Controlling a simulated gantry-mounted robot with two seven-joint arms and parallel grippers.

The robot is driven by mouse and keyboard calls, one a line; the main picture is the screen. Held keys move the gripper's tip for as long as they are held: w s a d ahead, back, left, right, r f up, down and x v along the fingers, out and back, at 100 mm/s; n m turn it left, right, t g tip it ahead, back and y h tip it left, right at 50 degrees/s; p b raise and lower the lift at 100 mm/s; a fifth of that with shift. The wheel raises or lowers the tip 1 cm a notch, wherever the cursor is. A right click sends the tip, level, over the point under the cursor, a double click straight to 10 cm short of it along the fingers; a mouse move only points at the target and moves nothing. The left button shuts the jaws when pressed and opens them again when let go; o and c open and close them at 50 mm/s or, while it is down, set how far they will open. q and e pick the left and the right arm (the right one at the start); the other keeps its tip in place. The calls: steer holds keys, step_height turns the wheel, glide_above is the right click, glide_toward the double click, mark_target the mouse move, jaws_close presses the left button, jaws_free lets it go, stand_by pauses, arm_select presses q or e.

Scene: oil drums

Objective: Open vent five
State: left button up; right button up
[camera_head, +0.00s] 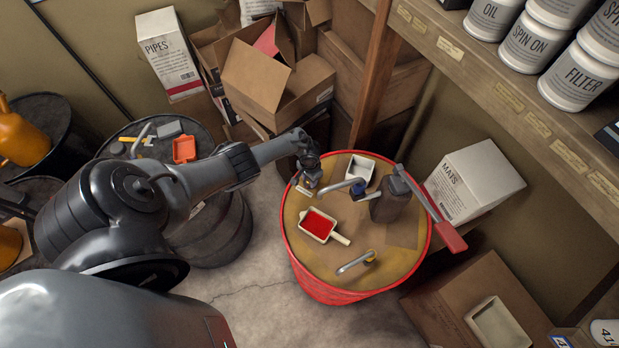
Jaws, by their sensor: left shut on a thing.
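A drum (411,262) with a red rim and a tan top stands in the middle. My left gripper (309,180) is at the back left of its top, shut on a small pale part (305,190) that it mostly hides. I cannot tell if this part is a vent. A grey lever with a blue base (359,190) stands near the centre of the top. Another grey lever with a yellow base (369,256) is near the front. I can read no number five on the drum. My right gripper is not in view.
On the drum are a red-filled tray (317,225), a white tray (359,170) and a dark pump (391,198) with a red-ended handle (449,236). A darker drum (225,237) stands left, cardboard boxes (275,85) behind, and a shelf (510,100) at upper right. The top's front left is clear.

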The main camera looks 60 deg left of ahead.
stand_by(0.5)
arm_select(q)
steer(key=o, duration=1)
steer(key=shift+o, duration=0.2)
steer(key=shift+r, duration=0.15)
step_height(320, 180, up, 3)
steer(key=shift+f+p, duration=0.15)
steer(key=shift+p, duration=0.85)
step_height(320, 180, up, 8)
steer(key=shift+s, duration=0.1)
